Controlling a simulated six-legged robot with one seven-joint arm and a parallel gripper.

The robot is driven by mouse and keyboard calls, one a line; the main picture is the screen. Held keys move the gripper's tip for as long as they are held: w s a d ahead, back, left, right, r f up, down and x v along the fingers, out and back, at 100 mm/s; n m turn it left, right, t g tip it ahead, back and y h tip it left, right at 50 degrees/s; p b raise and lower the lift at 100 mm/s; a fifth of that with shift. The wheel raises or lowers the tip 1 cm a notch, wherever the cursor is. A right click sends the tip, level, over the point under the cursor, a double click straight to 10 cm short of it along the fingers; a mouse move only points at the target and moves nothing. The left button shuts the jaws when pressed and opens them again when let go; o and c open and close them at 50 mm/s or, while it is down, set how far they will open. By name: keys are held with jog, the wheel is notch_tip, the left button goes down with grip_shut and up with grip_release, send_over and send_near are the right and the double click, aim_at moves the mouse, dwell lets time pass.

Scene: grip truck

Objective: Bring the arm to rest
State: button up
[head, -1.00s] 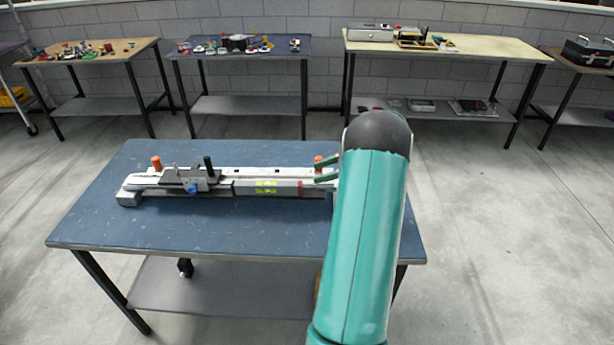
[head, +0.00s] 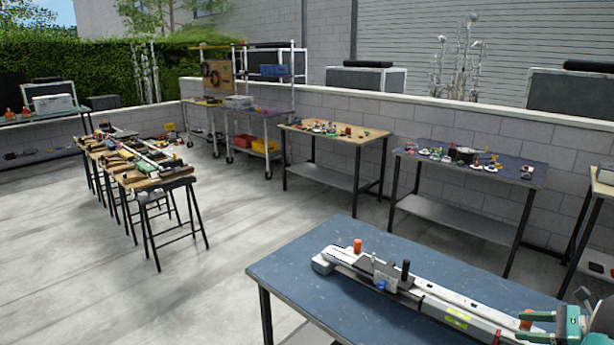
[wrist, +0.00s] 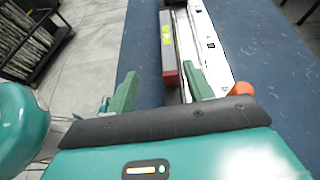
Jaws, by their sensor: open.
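My gripper (head: 532,326) shows at the lower right of the head view, with its two green fingers apart. In the wrist view my gripper (wrist: 160,88) is open, and nothing is held between the fingers. A long white and grey rail device (head: 420,295) lies on the blue table (head: 290,270). It carries orange and black knobs and a yellow-green label. In the wrist view the rail device (wrist: 205,45) runs away beyond the fingers, with an orange knob (wrist: 240,89) beside the right finger. Whether a finger touches the device I cannot tell.
Several work tables with small parts stand along the block wall, including a wooden-topped one (head: 335,132) and a dark-topped one (head: 470,165). A sawhorse bench (head: 135,160) stands at left. Open concrete floor (head: 230,210) lies between.

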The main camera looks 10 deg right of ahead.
jog(key=w+a+r+n+g+h, duration=0.1)
jog(key=a+r+n+g, duration=0.35)
jog(key=a, duration=0.85)
jog(key=w+a+r+n+g+h, duration=0.1)
jog(key=w+a+r+n+g, duration=0.1)
jog(key=a+r+n, duration=0.8)
jog(key=s+a+n+t+h, duration=0.1)
jog(key=s+a+n+h, duration=0.2)
jog(key=s+a+n, duration=0.3)
jog(key=s+a+n+t+h, duration=0.1)
jog(key=s+a+n+h, duration=0.2)
jog(key=s+a+n, duration=0.4)
jog(key=s+a, duration=0.1)
jog(key=a, duration=0.8)
jog(key=shift+s+a+f, duration=0.2)
jog(key=shift+s+a, duration=0.05)
jog(key=shift+a, duration=0.15)
